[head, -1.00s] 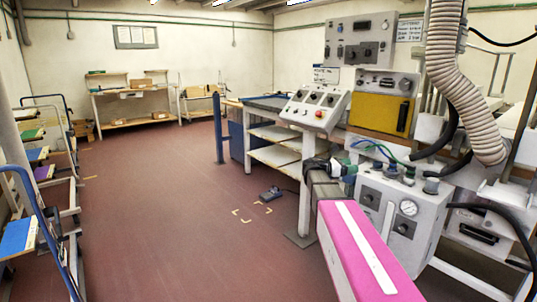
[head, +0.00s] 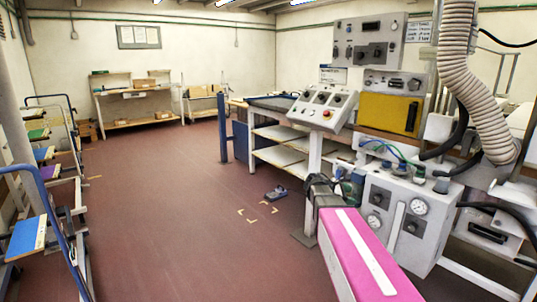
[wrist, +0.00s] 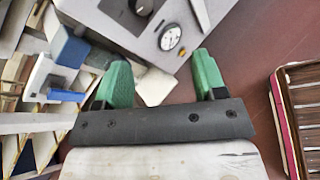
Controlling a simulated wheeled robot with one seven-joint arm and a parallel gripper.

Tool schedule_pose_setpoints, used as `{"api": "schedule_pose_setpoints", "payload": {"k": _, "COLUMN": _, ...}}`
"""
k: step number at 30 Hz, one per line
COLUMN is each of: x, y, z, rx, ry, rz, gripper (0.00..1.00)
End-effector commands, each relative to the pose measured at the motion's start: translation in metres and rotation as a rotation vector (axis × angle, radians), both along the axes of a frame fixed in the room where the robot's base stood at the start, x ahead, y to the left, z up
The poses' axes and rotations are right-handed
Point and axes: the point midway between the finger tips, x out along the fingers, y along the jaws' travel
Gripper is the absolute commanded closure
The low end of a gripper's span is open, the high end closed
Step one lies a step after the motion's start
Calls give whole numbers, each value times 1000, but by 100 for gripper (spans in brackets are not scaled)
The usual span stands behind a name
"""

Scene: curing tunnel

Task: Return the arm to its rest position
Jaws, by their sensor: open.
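My gripper (wrist: 157,82) has two green fingers set wide apart on a dark bar in the wrist view. Nothing is between the fingers. In the head view its green fingers (head: 345,176) are small and partly lost against the equipment, in front of the grey box with round gauges (head: 408,215). That box also shows ahead of the fingers in the wrist view (wrist: 180,52).
A slatted surface (wrist: 302,100) lies right of my gripper. A ribbed hose (head: 455,75) hangs at the right. Carts (head: 25,238) line the left.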

Motion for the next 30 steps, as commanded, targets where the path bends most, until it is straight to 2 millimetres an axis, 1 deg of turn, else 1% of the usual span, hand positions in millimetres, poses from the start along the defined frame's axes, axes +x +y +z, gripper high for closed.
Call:
{"api": "schedule_pose_setpoints", "payload": {"k": 1, "x": -13, "y": 3, "z": -15, "rx": 62, "ry": -36, "rz": -22, "gripper": 36}}
{"api": "schedule_pose_setpoints", "payload": {"k": 5, "x": -46, "y": 20, "z": -62, "rx": 280, "ry": -174, "rz": -132, "gripper": 36}}
{"api": "schedule_pose_setpoints", "payload": {"k": 6, "x": -59, "y": 27, "z": -78, "rx": 359, "ry": -222, "rz": -184, "gripper": 36}}
{"api": "schedule_pose_setpoints", "payload": {"k": 8, "x": -77, "y": 39, "z": -100, "rx": 476, "ry": -293, "rz": -273, "gripper": 36}}
{"api": "schedule_pose_setpoints", "payload": {"k": 9, "x": -90, "y": 49, "z": -114, "rx": 552, "ry": -338, "rz": -340, "gripper": 36}}
{"api": "schedule_pose_setpoints", "payload": {"k": 11, "x": -108, "y": 63, "z": -133, "rx": 659, "ry": -401, "rz": -450, "gripper": 36}}
{"api": "schedule_pose_setpoints", "payload": {"k": 12, "x": -121, "y": 74, "z": -144, "rx": 728, "ry": -440, "rz": -529, "gripper": 36}}
{"api": "schedule_pose_setpoints", "payload": {"k": 15, "x": -148, "y": 99, "z": -166, "rx": 875, "ry": -522, "rz": -735, "gripper": 36}}
{"api": "schedule_pose_setpoints", "payload": {"k": 18, "x": -169, "y": 122, "z": -179, "rx": 980, "ry": -580, "rz": -924, "gripper": 36}}
{"api": "schedule_pose_setpoints", "payload": {"k": 21, "x": -183, "y": 137, "z": -187, "rx": 1043, "ry": -613, "rz": -1068, "gripper": 36}}
{"api": "schedule_pose_setpoints", "payload": {"k": 25, "x": -189, "y": 148, "z": -190, "rx": 1081, "ry": -632, "rz": -1166, "gripper": 36}}
{"api": "schedule_pose_setpoints", "payload": {"k": 30, "x": -190, "y": 150, "z": -191, "rx": 1087, "ry": -637, "rz": -1184, "gripper": 36}}
